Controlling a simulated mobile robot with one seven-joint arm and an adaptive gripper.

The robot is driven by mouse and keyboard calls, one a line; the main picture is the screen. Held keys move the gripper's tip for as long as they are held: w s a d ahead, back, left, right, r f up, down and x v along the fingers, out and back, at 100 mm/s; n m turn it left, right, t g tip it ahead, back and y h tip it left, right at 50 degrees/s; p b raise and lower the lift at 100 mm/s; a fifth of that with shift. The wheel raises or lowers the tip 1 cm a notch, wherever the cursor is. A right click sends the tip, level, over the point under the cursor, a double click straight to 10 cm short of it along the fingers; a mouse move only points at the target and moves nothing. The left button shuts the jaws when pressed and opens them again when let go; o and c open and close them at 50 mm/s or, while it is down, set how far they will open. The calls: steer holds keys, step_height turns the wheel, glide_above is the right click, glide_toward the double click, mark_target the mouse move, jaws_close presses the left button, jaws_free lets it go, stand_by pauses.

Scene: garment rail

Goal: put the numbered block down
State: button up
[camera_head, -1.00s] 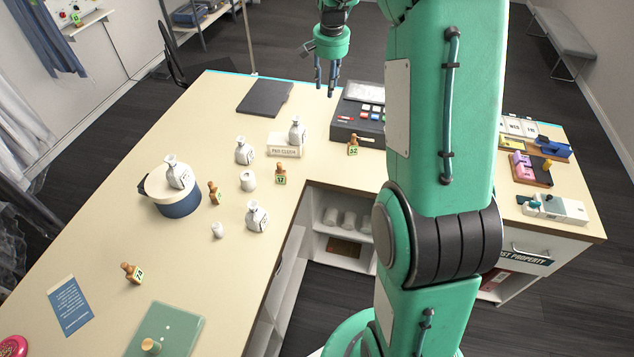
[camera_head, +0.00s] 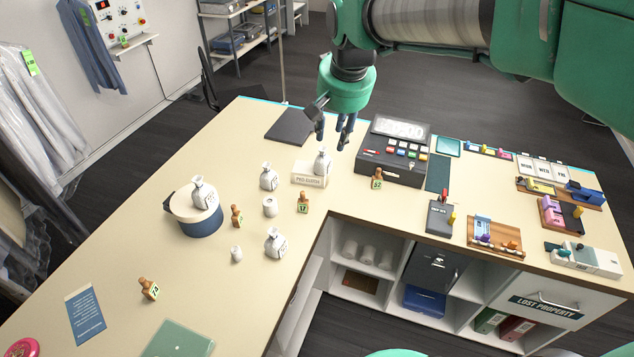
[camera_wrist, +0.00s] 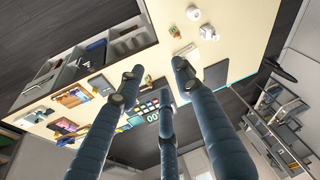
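My gripper (camera_head: 334,138) is above the far part of the counter, left of the register. The wrist view shows its three fingers (camera_wrist: 155,82) spread with nothing between them. No block is in it.
The cash register (camera_head: 395,150) is right of my gripper; a dark mat (camera_head: 290,126) lies behind left. The counter's left side has free room.

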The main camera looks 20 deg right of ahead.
steer(key=s+a+f+n+t, duration=0.1)
steer(key=s+a, duration=0.3)
steer(key=s, duration=0.6)
steer(key=s+a+f+n, duration=0.2)
steer(key=s+a+n, duration=0.1)
steer(key=s, duration=0.7)
steer(key=shift+s+a+t+y, duration=0.2)
steer(key=shift+a+t+y, duration=0.15)
steer(key=shift+a, duration=0.55)
step_height(320, 180, down, 17)
steer(key=b, duration=1.7)
steer(key=shift+f, duration=0.15)
steer(key=shift+o, duration=0.5)
steer(key=shift+w, duration=0.1)
